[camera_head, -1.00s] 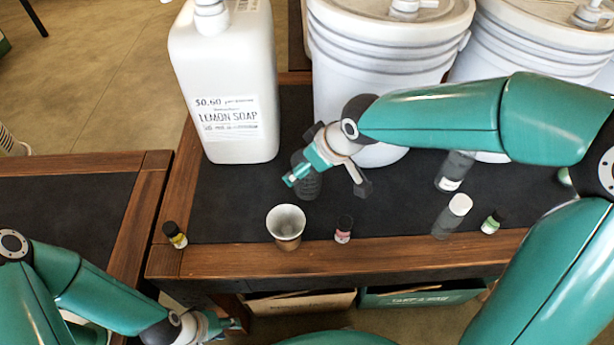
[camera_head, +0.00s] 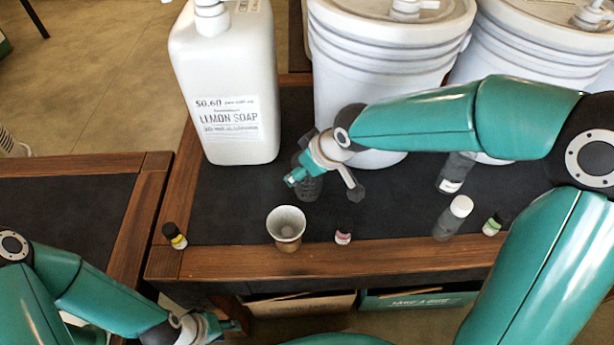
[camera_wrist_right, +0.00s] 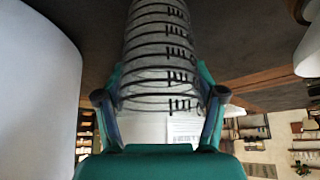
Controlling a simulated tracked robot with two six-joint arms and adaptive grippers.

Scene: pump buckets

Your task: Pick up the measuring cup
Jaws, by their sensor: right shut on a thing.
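The measuring cup (camera_wrist_right: 160,60) is a clear cylinder with dark graduation marks and rings. It fills the middle of the right wrist view, between the two fingers of my right gripper (camera_wrist_right: 160,100), which is shut on it. In the head view the cup (camera_head: 310,188) is partly hidden behind my right gripper (camera_head: 318,180), just right of the lemon soap jug. Whether its base touches the table is unclear. My left gripper (camera_head: 232,325) is low at the left, in front of the table and away from the cup; its finger opening is unclear.
The white lemon soap jug (camera_head: 225,90) stands left of the cup, with white buckets (camera_head: 390,50) behind. A paper cup (camera_head: 287,225), small bottles (camera_head: 343,232) and a white-capped bottle (camera_head: 452,218) stand near the wooden front edge.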

